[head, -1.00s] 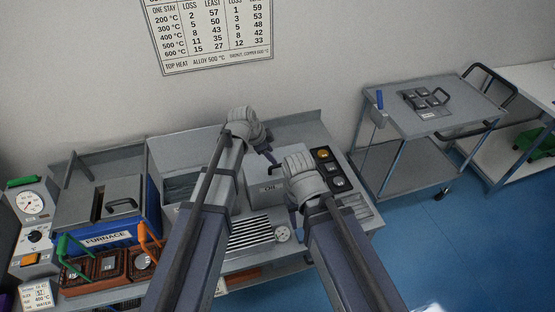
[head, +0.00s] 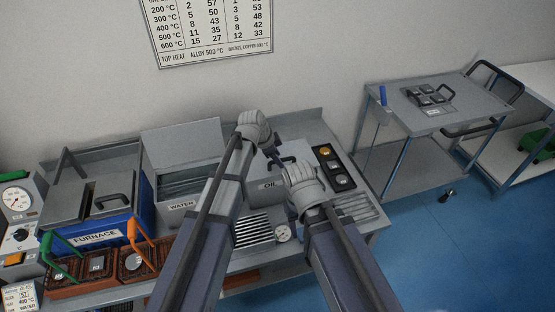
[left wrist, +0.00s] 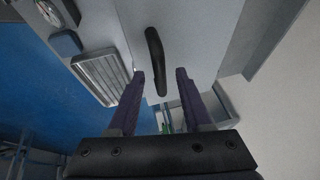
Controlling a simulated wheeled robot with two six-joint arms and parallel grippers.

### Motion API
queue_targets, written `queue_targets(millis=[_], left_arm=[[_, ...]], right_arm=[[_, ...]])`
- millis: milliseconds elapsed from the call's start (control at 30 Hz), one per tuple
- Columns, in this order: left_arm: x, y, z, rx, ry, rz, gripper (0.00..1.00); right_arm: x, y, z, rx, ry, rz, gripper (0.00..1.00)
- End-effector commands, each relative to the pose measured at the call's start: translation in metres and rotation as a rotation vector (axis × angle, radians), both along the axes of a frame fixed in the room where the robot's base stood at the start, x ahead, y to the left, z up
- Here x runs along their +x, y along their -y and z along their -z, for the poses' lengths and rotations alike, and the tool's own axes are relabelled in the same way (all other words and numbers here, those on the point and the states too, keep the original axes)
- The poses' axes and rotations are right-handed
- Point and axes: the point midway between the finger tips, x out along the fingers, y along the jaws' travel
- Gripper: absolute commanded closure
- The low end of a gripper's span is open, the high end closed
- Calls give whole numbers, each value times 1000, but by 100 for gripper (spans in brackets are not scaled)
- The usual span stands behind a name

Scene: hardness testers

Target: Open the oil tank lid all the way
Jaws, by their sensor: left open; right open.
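The oil tank (head: 271,184) stands on the bench with an "OIL" label on its front. Its grey lid (head: 297,150) looks flat and shut, partly hidden by my grippers. The lid's dark bar handle (left wrist: 154,45) shows in the left wrist view, with its lower end between my left fingertips. My left gripper (head: 275,157) is open above the lid at the handle; it also shows in the left wrist view (left wrist: 160,74). I cannot tell whether it touches the handle. My right gripper (head: 292,207) is open near the tank's front, its fingers mostly hidden by its wrist.
The water tank (head: 181,207) stands to the left with its lid (head: 183,139) upright. A grey trolley (head: 425,110) stands apart at right.

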Motion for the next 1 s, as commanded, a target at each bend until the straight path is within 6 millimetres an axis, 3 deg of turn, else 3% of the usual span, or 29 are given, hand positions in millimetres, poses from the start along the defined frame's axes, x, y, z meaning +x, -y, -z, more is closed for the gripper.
queue_targets(millis=[67, 500, 1000], left_arm=[[0, 0, 0, 0, 0, 0, 52], [0, 0, 0, 0, 0, 0, 100], [0, 0, 0, 0, 0, 0, 100]], right_arm=[[0, 0, 0, 0, 0, 0, 50], [0, 0, 0, 0, 0, 0, 50], [0, 0, 0, 0, 0, 0, 50]])
